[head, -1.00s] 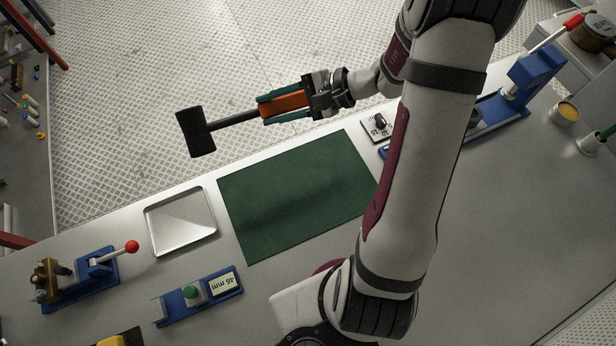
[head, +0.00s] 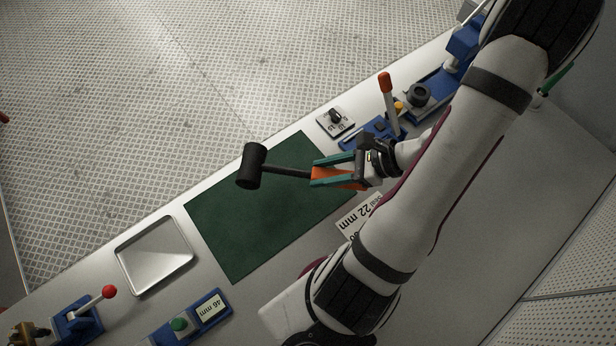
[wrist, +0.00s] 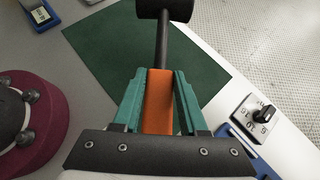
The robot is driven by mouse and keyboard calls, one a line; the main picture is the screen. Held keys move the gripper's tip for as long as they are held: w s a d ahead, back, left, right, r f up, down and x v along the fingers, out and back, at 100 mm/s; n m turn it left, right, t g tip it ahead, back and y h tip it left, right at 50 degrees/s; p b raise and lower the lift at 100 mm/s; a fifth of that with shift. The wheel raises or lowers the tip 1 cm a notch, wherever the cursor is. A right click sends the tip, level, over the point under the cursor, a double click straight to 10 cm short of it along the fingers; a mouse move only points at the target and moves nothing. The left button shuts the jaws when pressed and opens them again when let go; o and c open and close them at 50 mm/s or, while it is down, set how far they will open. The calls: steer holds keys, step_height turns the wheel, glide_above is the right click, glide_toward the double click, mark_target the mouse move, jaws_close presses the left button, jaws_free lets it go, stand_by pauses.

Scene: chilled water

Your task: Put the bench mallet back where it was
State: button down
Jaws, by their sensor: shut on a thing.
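The bench mallet has a black head (head: 252,166), a dark shaft and an orange grip (head: 336,178). My gripper (head: 318,174), with teal fingers, is shut on the orange grip. In the head view the mallet lies over the green mat (head: 240,235), its head pointing left near the mat's far edge. In the wrist view the orange grip (wrist: 158,100) sits between my gripper's fingers (wrist: 155,85), and the black head (wrist: 165,8) is cut off by the top edge. The mallet seems to be held above the mat; the exact height is hard to tell.
A silver tray (head: 120,278) stands left of the mat. A blue device reading 46 mm (head: 200,318) and a red-knobbed lever fixture (head: 85,315) are at lower left. A dial box (head: 335,121) and a blue fixture with an orange-tipped lever (head: 387,90) stand near my gripper. A 22 mm label (head: 358,216) lies right of the mat.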

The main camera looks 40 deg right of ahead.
mark_target(318, 171)
steer(key=x, duration=0.3)
steer(key=shift+w+d+r, duration=0.1)
steer(key=shift+w, duration=0.2)
steer(key=shift+w+f, duration=0.1)
steer(key=shift+f, duration=2.1)
steer(key=shift+c, duration=2.2)
jaws_free()
